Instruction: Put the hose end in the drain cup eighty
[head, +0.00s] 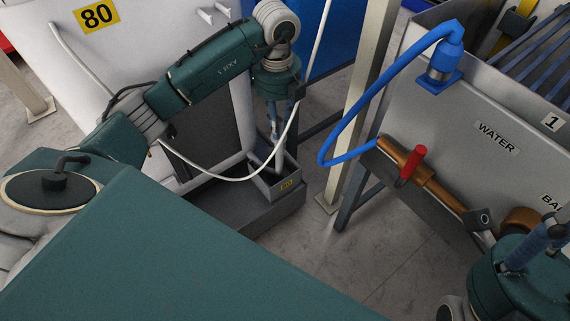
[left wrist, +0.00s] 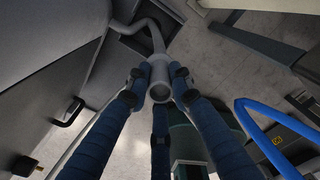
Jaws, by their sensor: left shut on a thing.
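My left gripper (head: 275,132) points down just above the cup. In the left wrist view the left gripper (left wrist: 159,84) is shut on the hose end (left wrist: 159,71), a grey tubular piece with a round open mouth. A grey tube curves away behind it. I cannot tell whether the hose end is inside the cup. My right gripper (head: 530,250) is at the lower right; its fingertips are unclear.
A thin white line (head: 212,178) loops past my left gripper. To the right, a blue hose (head: 340,140) hangs from the grey WATER tank (head: 470,110), near a brown pipe with a red handle (head: 413,165). A pale post (head: 358,100) stands between.

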